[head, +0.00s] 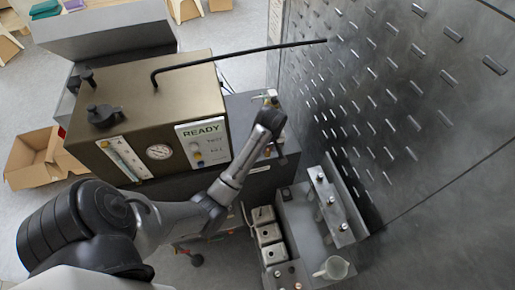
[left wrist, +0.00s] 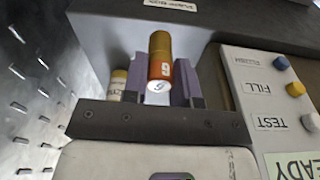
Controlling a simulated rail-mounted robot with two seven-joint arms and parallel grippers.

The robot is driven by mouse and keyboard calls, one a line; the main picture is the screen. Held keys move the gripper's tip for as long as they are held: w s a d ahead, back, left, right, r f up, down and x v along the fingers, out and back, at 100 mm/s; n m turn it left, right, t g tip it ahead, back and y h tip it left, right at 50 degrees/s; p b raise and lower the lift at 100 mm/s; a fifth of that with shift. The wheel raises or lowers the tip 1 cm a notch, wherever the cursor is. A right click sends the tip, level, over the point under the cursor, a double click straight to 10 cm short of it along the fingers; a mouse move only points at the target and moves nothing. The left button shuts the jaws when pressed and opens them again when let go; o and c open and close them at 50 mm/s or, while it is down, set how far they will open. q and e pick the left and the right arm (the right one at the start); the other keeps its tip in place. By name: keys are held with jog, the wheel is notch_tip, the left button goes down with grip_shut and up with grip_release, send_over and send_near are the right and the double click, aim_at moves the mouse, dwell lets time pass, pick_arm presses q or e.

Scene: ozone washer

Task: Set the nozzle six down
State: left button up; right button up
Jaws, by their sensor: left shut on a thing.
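In the left wrist view, an orange-brown cylindrical nozzle (left wrist: 160,68) with a small white label stands between the two purple-grey fingers of my left gripper (left wrist: 166,85). The fingers are shut on its sides. The mark on its label is too small to read surely. A second, pale nozzle-like cylinder with a yellowish top (left wrist: 117,86) is just left of the gripper, partly hidden by it. In the head view my left arm reaches over beside the machine, with its dark hand (head: 268,124) at the machine's right side; the fingertips and held nozzle are not clear there. My right gripper is not seen.
The brown machine (head: 165,95) with a READY panel stands left of the hand; its buttons (left wrist: 294,88) are close in the left wrist view. A slotted metal wall (head: 385,90) rises at the right. A sink area with small metal cups (head: 269,233) and a beaker (head: 332,268) lies below.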

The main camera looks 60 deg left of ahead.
pick_arm(q)
jog(key=shift+m, duration=0.6)
jog(key=shift+w+a+f+p, duration=0.2)
jog(key=shift+w+a+f, duration=0.2)
jog(key=shift+a+f, duration=1.55)
jog(key=shift+w+a+f+p, duration=0.2)
jog(key=shift+w+a+f, duration=0.25)
jog(key=shift+a+f, duration=1.45)
jog(key=shift+w+a+f+p, duration=0.2)
jog(key=shift+w+a+f, duration=0.2)
jog(key=shift+a+f, duration=1.55)
jog(key=shift+f, duration=0.15)
jog(key=o, duration=0.9)
jog(key=shift+o, duration=0.2)
